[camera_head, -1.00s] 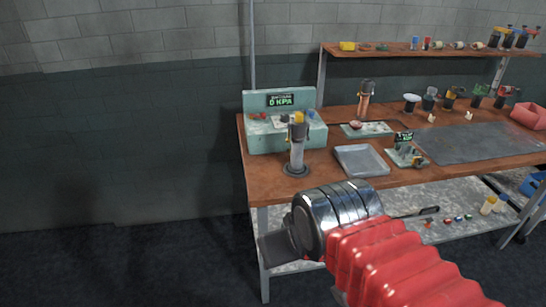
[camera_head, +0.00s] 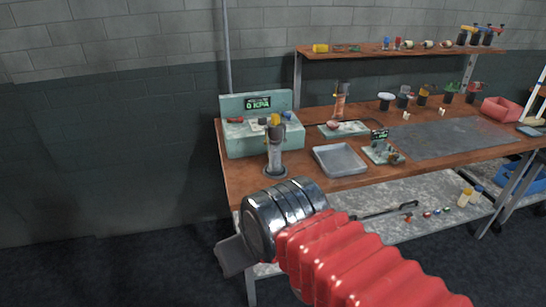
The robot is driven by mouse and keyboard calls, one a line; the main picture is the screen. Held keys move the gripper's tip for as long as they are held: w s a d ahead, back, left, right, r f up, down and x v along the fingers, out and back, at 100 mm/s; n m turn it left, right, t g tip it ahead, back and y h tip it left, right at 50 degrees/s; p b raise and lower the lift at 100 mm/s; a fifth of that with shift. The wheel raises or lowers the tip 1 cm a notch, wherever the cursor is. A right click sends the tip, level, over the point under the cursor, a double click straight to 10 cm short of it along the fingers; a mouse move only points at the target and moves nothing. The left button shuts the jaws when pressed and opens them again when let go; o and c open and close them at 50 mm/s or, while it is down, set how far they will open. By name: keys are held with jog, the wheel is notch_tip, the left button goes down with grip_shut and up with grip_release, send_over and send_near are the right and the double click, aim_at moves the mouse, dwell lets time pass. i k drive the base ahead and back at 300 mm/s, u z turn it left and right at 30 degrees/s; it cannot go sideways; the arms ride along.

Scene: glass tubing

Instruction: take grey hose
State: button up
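My arm, a red ribbed sleeve with a shiny metal wrist, reaches in from the bottom right. My gripper (camera_head: 235,256) shows as a dark grey flat piece at the wrist's left end, in front of the bench's front left leg. Its fingers cannot be told apart, and no held object shows. I cannot make out a grey hose for certain. A thin dark rod-like item (camera_head: 388,212) lies on the lower shelf, right of my wrist, partly hidden by my arm.
The wooden workbench (camera_head: 240,183) carries a green pressure unit (camera_head: 235,138), an upright clear tube (camera_head: 275,158), a grey tray (camera_head: 340,160) and a dark mat (camera_head: 440,139). The lower shelf (camera_head: 350,228) holds small coloured parts. Floor at left is clear.

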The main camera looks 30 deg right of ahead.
aim_at(275, 133)
jog(key=z, duration=0.05)
jog(key=i, duration=1)
jog(key=u, duration=0.05)
